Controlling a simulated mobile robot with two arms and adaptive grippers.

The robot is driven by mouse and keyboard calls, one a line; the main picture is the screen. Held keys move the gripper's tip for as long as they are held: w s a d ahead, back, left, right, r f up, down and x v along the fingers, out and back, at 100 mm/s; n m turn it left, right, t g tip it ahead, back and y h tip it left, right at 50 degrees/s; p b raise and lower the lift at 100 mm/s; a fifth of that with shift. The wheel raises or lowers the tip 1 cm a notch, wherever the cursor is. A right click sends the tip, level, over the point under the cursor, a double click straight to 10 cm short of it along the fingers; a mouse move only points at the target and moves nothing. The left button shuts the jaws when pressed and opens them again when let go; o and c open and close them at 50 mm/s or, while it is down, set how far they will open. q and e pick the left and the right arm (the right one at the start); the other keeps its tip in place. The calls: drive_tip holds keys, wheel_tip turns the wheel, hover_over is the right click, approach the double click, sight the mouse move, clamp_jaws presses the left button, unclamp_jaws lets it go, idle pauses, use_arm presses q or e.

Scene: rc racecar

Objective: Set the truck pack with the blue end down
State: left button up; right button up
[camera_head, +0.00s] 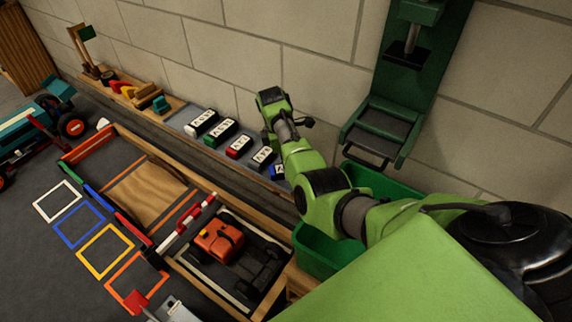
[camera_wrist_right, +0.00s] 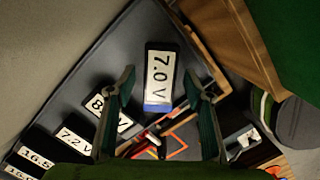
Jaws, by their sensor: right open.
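A dark battery pack with a white "7.0 V" label and a blue end (camera_wrist_right: 158,78) lies label up on the grey shelf, its blue end toward the bottom of the right wrist view. In the head view, it shows partly behind my right arm (camera_head: 278,171). My right gripper (camera_wrist_right: 159,76) is open, with one green finger on each side of this pack. I cannot tell whether the fingers touch it. In the head view, the right fingers are mostly hidden by the arm. My left gripper is not in view.
Several other labelled packs (camera_head: 222,132) lie in a row on the grey shelf (camera_head: 180,118) along the wall. A wooden-framed bay holds an orange-topped vehicle (camera_head: 218,241). Coloured squares (camera_head: 104,250) mark the floor at left. A green bin (camera_head: 322,252) and green wall press (camera_head: 383,128) stand right.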

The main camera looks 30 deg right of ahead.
sight(280, 168)
drive_tip(key=r, duration=0.1)
drive_tip(key=r+p, duration=0.1)
drive_tip(key=shift+w+a+r, duration=0.1)
drive_tip(key=shift+a+r, duration=0.1)
drive_tip(key=shift+r, duration=0.15)
drive_tip(key=shift+w+a+r+p, duration=0.1)
drive_tip(key=shift+r+p, duration=0.35)
drive_tip(key=shift+r, duration=0.45)
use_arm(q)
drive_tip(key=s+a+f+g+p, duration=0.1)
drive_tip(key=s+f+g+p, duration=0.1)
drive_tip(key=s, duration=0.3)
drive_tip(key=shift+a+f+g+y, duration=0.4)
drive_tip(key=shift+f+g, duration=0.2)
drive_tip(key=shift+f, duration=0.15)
use_arm(e)
wheel_tip(280, 168, up, 7)
drive_tip(key=a, duration=0.1)
drive_tip(key=shift+w, duration=0.15)
drive_tip(key=shift+r, duration=0.1)
